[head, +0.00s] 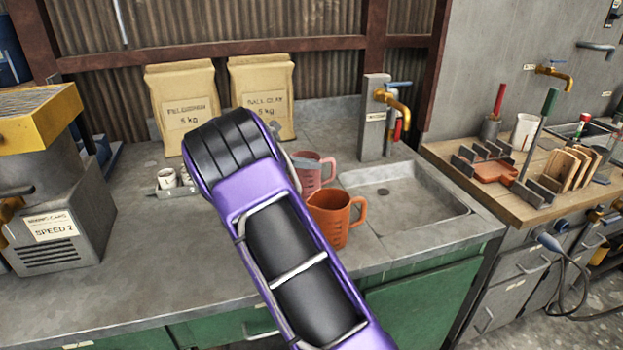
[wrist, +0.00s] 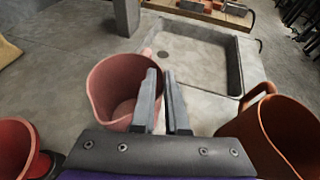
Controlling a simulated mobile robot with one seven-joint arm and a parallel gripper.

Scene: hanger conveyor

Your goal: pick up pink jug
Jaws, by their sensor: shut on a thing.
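The pink jug (head: 316,168) stands on the grey counter left of the sink, partly hidden behind my purple arm in the head view. In the wrist view the pink jug (wrist: 112,82) shows its open top. My gripper (wrist: 161,75) is shut on the jug's right wall, with the left finger over the inside and the right finger outside. Only a bit of my gripper (head: 303,162) shows in the head view. Whether the jug's base touches the counter cannot be told.
An orange jug (head: 340,222) stands close in front, also at right in the wrist view (wrist: 287,135). A red vessel (wrist: 14,145) is at left there. The sink (head: 410,197) lies right. Two clay bags (head: 262,100) and small white cups (head: 167,178) stand behind and left.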

